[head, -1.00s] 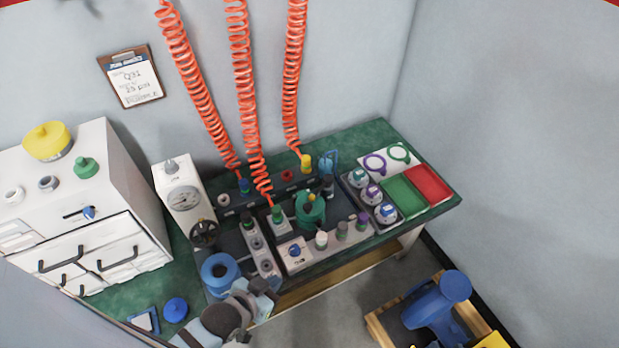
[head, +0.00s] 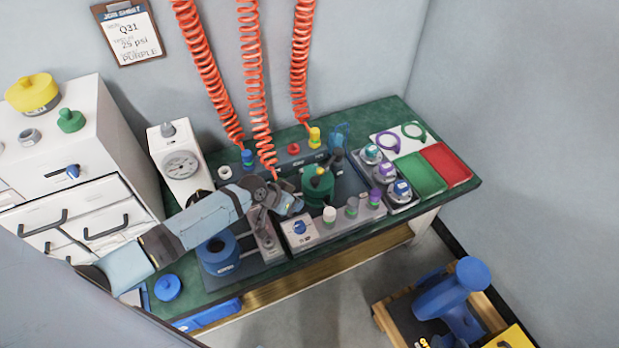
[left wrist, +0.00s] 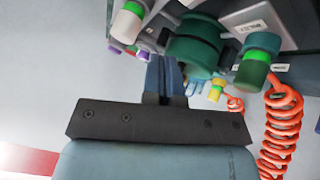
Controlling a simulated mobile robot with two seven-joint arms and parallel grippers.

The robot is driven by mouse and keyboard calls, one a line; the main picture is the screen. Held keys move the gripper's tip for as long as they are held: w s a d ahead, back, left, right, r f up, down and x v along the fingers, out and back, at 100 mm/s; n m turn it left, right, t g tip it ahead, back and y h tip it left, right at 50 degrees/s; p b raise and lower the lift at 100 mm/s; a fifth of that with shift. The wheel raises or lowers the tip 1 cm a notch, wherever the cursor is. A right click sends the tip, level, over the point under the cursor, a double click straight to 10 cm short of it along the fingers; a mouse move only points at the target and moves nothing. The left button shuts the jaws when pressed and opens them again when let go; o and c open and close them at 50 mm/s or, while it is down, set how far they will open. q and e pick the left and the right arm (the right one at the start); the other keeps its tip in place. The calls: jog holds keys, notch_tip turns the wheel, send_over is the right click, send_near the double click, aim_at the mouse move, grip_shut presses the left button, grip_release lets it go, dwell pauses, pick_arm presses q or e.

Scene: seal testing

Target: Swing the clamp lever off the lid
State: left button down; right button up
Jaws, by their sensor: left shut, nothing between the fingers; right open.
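A round green vessel (head: 317,190) with a yellow-topped part (head: 321,171) stands in the middle of the bench fixture. It also shows in the left wrist view (left wrist: 195,45). A dark upright part (head: 338,158) stands just behind and right of it; I cannot tell whether this is the clamp lever. My left gripper (head: 292,205) is just left of the green vessel, shut and empty. In the left wrist view its fingers (left wrist: 165,78) are together and point toward the vessel. I cannot tell whether they touch it. My right gripper is not in view.
Coiled red hoses (head: 255,90) hang down behind the fixture. A gauge unit (head: 181,165) and a blue ring-shaped part (head: 221,255) are to the left. Green (head: 420,175) and red (head: 447,164) trays lie at the right.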

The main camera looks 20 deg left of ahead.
pick_arm(q)
jog(key=w+a+r+g+h+b, duration=0.1)
jog(key=w+a+r+b, duration=0.4)
jog(key=w+a, duration=0.7)
jog(key=shift+w+a+n+g, duration=0.2)
jog(key=shift+w+n+g, duration=0.1)
jog(key=shift+w+n, duration=0.15)
jog(key=shift+f, duration=0.1)
